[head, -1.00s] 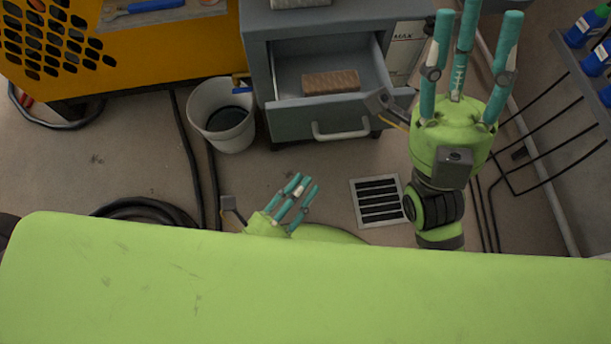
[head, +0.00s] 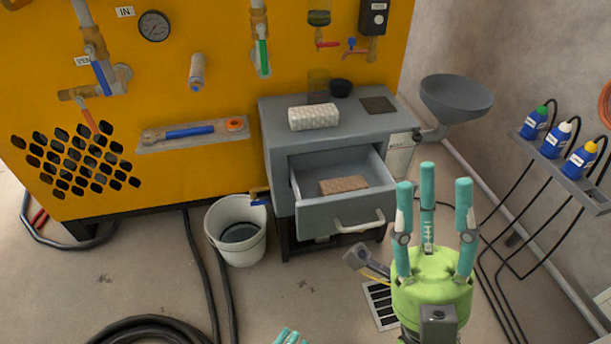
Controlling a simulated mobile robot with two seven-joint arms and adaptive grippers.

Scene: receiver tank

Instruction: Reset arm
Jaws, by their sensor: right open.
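My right gripper (head: 430,190) is in front of the grey cabinet, to the right of its open drawer in the picture. Its teal fingers point up, spread apart, with nothing between them. My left gripper (head: 289,337) shows only as teal fingertips at the bottom edge; the rest of it is out of frame. The grey cabinet (head: 277,160) has its top drawer (head: 325,216) pulled out, with a brown block (head: 343,185) lying inside. Neither gripper appears to touch the drawer.
A white bucket (head: 236,253) stands left of the cabinet. Black hoses (head: 200,280) lie on the floor. A yellow panel (head: 225,85) carries valves and a gauge (head: 154,26). A grey funnel (head: 456,97) and a bottle shelf (head: 562,172) are at right.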

